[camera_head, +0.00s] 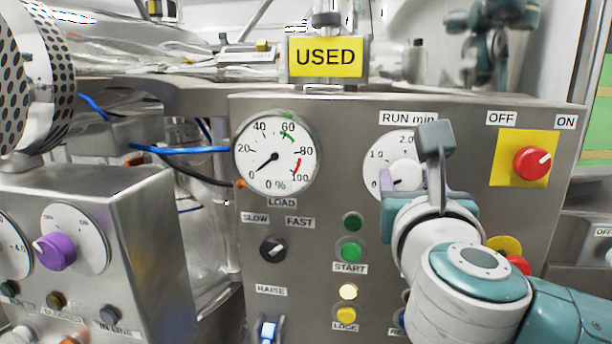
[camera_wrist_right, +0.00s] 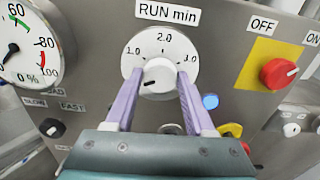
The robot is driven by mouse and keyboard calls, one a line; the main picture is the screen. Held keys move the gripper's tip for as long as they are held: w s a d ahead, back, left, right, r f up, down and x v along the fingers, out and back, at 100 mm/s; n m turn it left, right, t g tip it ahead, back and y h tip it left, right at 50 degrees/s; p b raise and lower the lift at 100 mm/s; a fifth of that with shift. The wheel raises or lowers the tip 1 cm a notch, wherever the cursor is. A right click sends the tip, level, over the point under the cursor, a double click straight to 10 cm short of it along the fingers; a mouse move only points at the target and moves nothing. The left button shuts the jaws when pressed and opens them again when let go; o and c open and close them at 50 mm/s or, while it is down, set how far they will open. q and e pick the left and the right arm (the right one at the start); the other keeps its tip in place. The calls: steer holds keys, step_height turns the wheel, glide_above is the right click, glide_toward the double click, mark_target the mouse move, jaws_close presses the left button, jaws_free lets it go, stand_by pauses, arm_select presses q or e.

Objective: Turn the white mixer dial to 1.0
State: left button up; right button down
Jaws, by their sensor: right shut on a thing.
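The white mixer dial (camera_head: 405,173) sits under the RUN min label on the grey panel. Its round scale (camera_wrist_right: 164,46) reads 1.0, 2.0 and 3.0 in the right wrist view. The dial's white knob (camera_wrist_right: 160,73) has a dark mark pointing to the lower left, below the 1.0. My right gripper (camera_wrist_right: 161,78) is shut on the knob, with one purple finger on each side. In the head view my right gripper (camera_head: 411,181) and wrist cover the scale's right part. My left gripper is not in view.
A red OFF/ON knob (camera_head: 531,162) on a yellow plate is to the right. A 0–100 % gauge (camera_head: 275,154) is to the left. Green START button (camera_head: 350,249) and lit button (camera_head: 348,291) lie below. A purple knob (camera_head: 55,251) is on a separate left panel.

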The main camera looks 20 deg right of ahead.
steer(key=shift+s+f+m+b, duration=0.1)
steer(key=shift+f+m+b, duration=0.15)
steer(key=shift+m+b, duration=1.9)
steer(key=shift+m, duration=0.15)
steer(key=m+b, duration=0.3)
steer(key=m, duration=0.2)
steer(key=shift+r, duration=0.1)
steer(key=shift+r+m+b, duration=0.1)
steer(key=shift+m+b, duration=0.8)
steer(key=shift+m, duration=0.1)
steer(key=shift+d, duration=0.1)
steer(key=shift+c, duration=1.3)
jaws_free()
